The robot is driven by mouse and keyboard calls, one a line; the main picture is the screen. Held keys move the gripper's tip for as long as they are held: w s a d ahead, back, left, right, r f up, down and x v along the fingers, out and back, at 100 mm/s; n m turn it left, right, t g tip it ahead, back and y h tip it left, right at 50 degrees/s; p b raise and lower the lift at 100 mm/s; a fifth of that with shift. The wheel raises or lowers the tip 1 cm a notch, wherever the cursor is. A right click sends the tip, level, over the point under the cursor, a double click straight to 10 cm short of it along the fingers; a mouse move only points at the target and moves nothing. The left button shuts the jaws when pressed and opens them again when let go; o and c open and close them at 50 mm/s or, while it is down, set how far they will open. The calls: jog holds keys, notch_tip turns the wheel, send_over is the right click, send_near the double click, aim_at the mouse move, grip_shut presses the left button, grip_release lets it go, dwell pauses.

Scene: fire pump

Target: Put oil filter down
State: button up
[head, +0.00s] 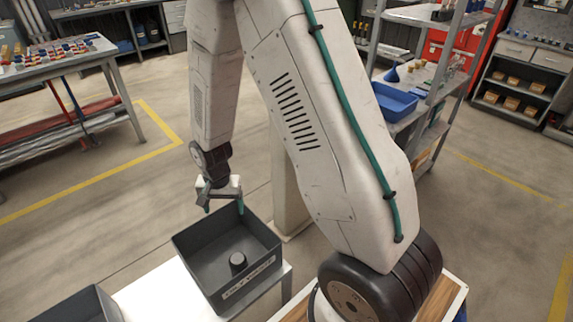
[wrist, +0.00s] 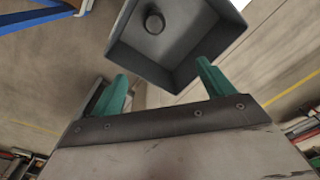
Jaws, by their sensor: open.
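A dark grey cylinder, which looks like the oil filter (head: 238,261), stands upright inside a grey square bin (head: 205,283). In the wrist view the filter (wrist: 154,21) shows end-on, against the floor of the bin (wrist: 207,57). My gripper (head: 224,208) is above the bin's far edge, apart from the filter. In the wrist view its two green fingers (wrist: 162,76) are spread wide with nothing between them.
The bin has a white label on its front wall and sits on a white table (head: 162,289). A second grey bin (head: 80,308) is at the lower left. A workbench (head: 62,58) stands far left, and a shelf with a blue tray (head: 394,101) at right. Open floor lies between.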

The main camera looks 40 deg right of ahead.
jog(key=s+d+r+n, duration=0.15)
jog(key=s+r, duration=0.25)
jog(key=r, duration=0.6)
jog(key=s+a+r+n, duration=0.15)
jog(key=s+r, duration=0.25)
jog(key=r, duration=0.6)
jog(key=s+d+r+n, duration=0.1)
jog(key=s+r+n, duration=0.1)
jog(key=s+r, duration=0.3)
jog(key=s+r+n, duration=0.3)
jog(key=s+r, duration=0.3)
jog(key=s, duration=0.7)
jog(key=shift+d+t, duration=0.35)
jog(key=shift+t, duration=0.05)
jog(key=shift+r, duration=0.1)
